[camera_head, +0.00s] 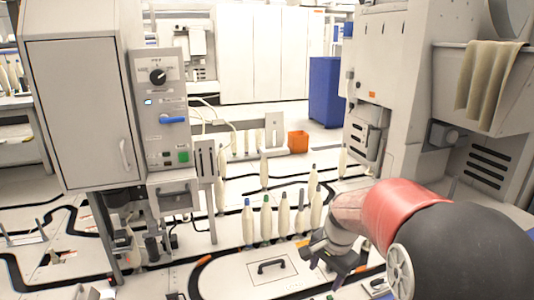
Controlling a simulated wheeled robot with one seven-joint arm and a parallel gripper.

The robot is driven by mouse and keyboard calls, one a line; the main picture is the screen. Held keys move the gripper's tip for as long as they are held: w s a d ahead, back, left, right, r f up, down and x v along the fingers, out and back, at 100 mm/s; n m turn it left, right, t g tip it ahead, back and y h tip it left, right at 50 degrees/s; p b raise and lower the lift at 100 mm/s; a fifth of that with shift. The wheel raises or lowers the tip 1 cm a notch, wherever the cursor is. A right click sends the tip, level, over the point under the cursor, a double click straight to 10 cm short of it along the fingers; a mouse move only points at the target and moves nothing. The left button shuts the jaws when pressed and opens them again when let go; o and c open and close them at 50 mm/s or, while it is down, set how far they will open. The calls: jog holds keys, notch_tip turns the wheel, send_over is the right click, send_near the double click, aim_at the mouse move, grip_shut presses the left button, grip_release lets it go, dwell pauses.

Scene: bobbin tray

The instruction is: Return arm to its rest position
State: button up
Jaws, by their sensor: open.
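My arm reaches in from the right, with a red section and a black section. My gripper (337,268) is at its end, low in the view, just right of a white tray (222,277) with a black handle (271,266). The jaws are open, and I see nothing held between them. Several cream bobbins (248,224) stand upright in a group behind the tray, left of and beyond my gripper. Their tips differ in colour, among them blue and green. The front right of the tray is hidden by my gripper and arm.
A grey control cabinet (80,115) with a knob panel (160,100) stands at the left. A large machine (395,90) stands at the right, close behind my arm. An orange bin (298,141) and a blue cabinet (325,92) are farther back. Black-lined track runs across the white surface.

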jog(key=s+r+n+t, duration=0.1)
jog(key=s+r+n, duration=0.2)
jog(key=s, duration=0.4)
jog(key=s+r+n+t, duration=0.1)
jog(key=s+r+n, duration=0.2)
jog(key=s, duration=0.4)
jog(key=s+r+n+t+h+p, duration=0.1)
jog(key=s+r+n+t, duration=0.1)
jog(key=s+r+n, duration=0.2)
jog(key=s+r, duration=0.1)
jog(key=s, duration=0.2)
jog(key=shift+s+d, duration=0.25)
jog(key=shift+s, duration=0.15)
